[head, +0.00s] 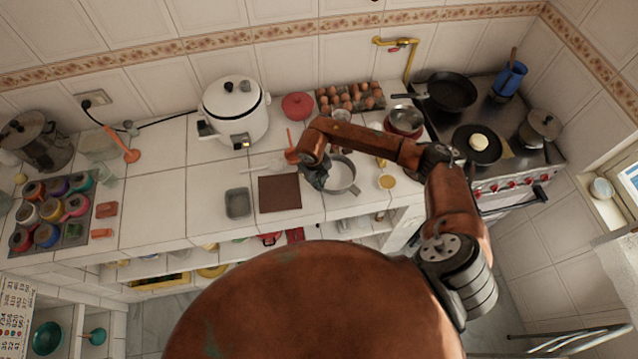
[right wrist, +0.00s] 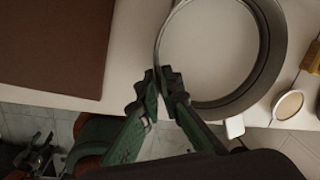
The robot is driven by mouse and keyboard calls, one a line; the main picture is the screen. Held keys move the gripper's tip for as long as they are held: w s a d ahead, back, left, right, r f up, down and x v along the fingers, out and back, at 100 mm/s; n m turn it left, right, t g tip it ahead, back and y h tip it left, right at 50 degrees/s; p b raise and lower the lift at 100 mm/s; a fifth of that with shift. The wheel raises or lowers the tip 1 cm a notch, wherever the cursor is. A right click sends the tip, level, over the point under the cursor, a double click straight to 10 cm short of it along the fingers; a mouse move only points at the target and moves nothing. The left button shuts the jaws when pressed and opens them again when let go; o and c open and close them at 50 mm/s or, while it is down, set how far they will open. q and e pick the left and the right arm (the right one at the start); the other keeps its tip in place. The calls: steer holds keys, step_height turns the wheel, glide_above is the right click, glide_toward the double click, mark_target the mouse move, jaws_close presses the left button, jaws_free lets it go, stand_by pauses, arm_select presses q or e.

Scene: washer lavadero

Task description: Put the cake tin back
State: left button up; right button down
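The cake tin (head: 347,186), a round grey metal tin, is at the front of the white tiled counter in the head view. It also shows from above in the right wrist view (right wrist: 269,62). My right gripper (head: 321,180) is at the tin's left side. In the right wrist view its green fingers (right wrist: 161,77) come together with the thin tin wall between their tips. I cannot tell whether the tin rests on the counter or is slightly raised.
A brown square board (head: 280,193) and a grey tray (head: 238,203) lie left of the tin. A small bowl (head: 387,182) is to the right, a red pot (head: 405,121) behind it. A white cooker (head: 235,108) stands further back. Open shelves (head: 215,262) are below the counter.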

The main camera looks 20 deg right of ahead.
steer(key=shift+f+b, duration=0.6)
steer(key=shift+f, duration=0.15)
steer(key=c, duration=2.1)
jaws_free()
steer(key=shift+o, duration=0.3)
steer(key=o, duration=0.5)
steer(key=shift+c, duration=0.2)
steer(key=shift+r, duration=0.2)
steer(key=r+p, duration=0.1)
steer(key=r, duration=0.1)
steer(key=r+p, duration=0.2)
steer(key=r, duration=0.1)
steer(key=shift+s+a+r, duration=0.15)
steer(key=shift+a+r, duration=0.2)
